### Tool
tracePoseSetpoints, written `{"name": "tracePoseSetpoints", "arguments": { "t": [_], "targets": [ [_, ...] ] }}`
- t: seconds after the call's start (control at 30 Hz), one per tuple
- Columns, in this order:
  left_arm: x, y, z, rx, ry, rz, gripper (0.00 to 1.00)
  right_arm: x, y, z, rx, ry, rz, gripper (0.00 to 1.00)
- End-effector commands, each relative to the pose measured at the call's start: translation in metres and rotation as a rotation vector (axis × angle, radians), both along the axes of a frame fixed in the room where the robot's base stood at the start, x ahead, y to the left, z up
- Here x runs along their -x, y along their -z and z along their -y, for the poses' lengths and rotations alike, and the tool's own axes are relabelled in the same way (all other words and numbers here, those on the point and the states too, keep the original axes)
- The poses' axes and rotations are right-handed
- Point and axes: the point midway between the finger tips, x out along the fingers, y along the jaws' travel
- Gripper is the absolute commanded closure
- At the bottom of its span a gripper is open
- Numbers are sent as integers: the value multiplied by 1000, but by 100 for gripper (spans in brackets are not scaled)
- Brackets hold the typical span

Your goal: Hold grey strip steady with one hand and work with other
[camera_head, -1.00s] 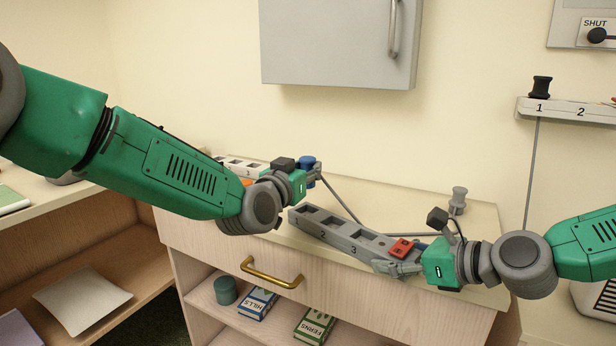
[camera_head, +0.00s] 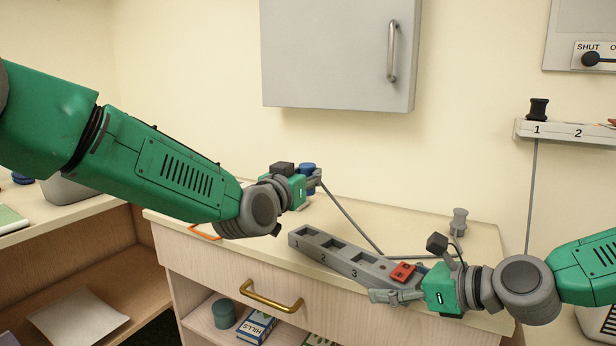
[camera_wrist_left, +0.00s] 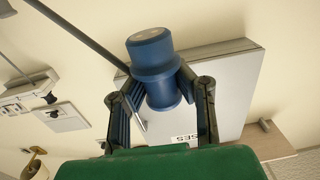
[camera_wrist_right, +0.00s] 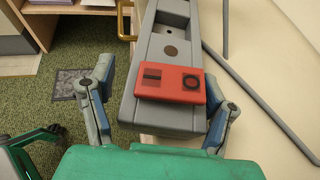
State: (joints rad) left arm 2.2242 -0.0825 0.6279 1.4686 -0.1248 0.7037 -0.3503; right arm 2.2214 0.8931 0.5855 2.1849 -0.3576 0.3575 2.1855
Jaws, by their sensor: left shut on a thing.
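The grey strip (camera_head: 340,258) lies slantwise on the cabinet top, with square recesses numbered 1, 2 and 3 and a red block (camera_head: 403,272) at its near right end. My right gripper (camera_head: 405,285) is open at that end. In the right wrist view its fingers stand either side of the strip (camera_wrist_right: 165,110); the left finger is clear of it, and I cannot tell whether the right one touches. My left gripper (camera_head: 315,177) is shut on a blue plug (camera_wrist_left: 152,62), held in the air beyond the strip's far left end. A grey cord (camera_head: 345,215) runs down from near it.
A grey spool-shaped piece (camera_head: 459,220) stands at the back right of the cabinet top (camera_head: 420,205). A numbered wall rack (camera_head: 560,131) holds a black plug (camera_head: 538,108). A brass drawer handle (camera_head: 271,297) projects in front. A grey wall cabinet (camera_head: 335,55) hangs above.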

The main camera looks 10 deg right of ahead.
Motion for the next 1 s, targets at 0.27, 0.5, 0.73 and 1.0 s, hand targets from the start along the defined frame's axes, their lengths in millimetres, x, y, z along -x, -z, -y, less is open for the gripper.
{"name": "tracePoseSetpoints", "arguments": {
  "t": [0.27,0.5,0.73,1.0],
  "targets": [
    [0,0,1,0,0,1,100,-1,3,5,-3,12,-8,21],
    [1,-1,1,-1,0,2,100,-1,2,5,-3,12,-4,21],
    [1,-1,0,0,0,2,100,12,-9,16,-4,13,0,21],
    [1,-1,-1,1,0,2,100,45,-28,44,-4,12,4,21]
  ]
}}
